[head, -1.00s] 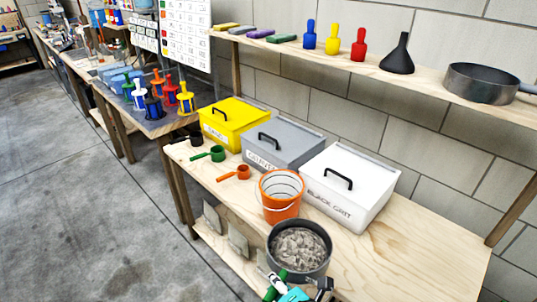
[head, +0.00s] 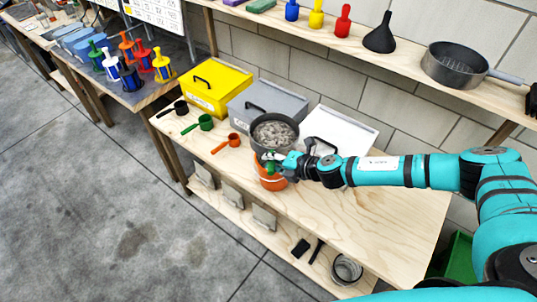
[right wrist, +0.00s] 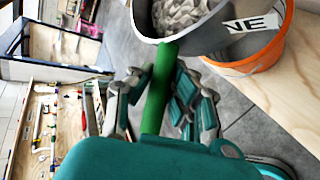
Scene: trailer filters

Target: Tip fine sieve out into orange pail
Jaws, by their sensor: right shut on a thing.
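The fine sieve is a dark grey round vessel (head: 256,147) full of grey stones, with a green handle that shows in the right wrist view (right wrist: 157,90). A label ending in "NE" is on its wall. My right gripper (head: 284,163) is shut on the green handle. The sieve is about level, raised over the orange pail (head: 272,184), and covers much of it in the head view. The pail stands on the wooden bench; its rim shows beside the sieve in the right wrist view (right wrist: 268,62). My left gripper is out of view.
Yellow (head: 217,86), grey (head: 250,98) and white (head: 348,127) lidded bins stand behind. Black, green and orange scoops (head: 226,143) lie to the left. A shelf above holds a funnel (head: 381,35) and a grey pan (head: 455,65). The bench's right part (head: 390,215) is clear.

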